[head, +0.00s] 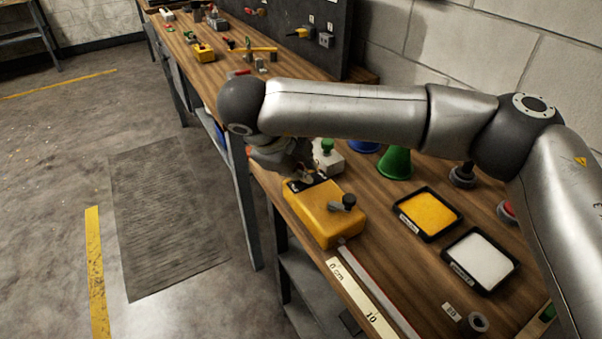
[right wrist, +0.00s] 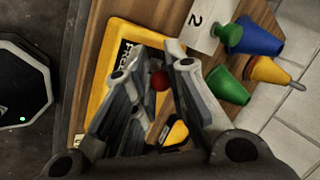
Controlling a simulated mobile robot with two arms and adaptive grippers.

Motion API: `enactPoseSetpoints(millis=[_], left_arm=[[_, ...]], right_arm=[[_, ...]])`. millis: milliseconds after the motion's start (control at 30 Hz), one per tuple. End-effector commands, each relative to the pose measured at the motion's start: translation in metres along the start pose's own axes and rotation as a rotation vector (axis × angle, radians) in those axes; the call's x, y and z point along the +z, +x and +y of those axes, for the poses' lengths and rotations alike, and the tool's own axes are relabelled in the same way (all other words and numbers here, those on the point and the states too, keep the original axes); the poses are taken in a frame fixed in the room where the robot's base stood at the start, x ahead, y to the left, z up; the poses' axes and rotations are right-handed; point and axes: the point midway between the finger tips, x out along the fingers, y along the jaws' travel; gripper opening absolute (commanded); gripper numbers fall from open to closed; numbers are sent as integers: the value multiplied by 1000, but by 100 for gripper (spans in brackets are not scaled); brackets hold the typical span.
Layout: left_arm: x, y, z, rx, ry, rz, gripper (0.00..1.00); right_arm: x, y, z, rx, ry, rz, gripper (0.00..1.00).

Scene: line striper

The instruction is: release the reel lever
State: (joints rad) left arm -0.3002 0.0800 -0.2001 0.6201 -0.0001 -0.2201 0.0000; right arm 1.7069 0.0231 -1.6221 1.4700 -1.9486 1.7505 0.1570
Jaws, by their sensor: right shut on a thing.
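The yellow line striper (head: 325,212) sits at the front edge of the wooden bench, with a dark crank knob (head: 347,201) on its near part and a black label on its far end. My right gripper (head: 303,177) is over that far end. In the right wrist view the striper (right wrist: 112,62) lies behind my right gripper's fingers (right wrist: 163,72). A red ball knob (right wrist: 159,81), seemingly the reel lever's end, shows between the fingers, which are shut on it. The lever's shaft is hidden. My left gripper is in neither view.
A pale block with a green knob (head: 327,147) stands just behind the striper. Green (head: 395,163) and blue cones stand farther right. A yellow tray (head: 428,213), a white tray (head: 480,260) and a ruler (head: 360,300) lie to the right and front.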

Motion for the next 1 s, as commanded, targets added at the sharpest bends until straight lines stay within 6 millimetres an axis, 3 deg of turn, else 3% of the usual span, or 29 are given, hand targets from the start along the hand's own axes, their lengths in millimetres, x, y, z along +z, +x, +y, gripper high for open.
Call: enactPoseSetpoints(millis=[467,500,633,1000], left_arm=[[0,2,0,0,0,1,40],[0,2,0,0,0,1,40],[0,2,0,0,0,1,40],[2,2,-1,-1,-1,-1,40]], right_arm=[[1,-2,-4,-21,2,4,0],[1,-2,-4,-21,2,4,18],[1,-1,-3,-18,0,4,35],[1,-3,-1,-15,-3,5,37]])
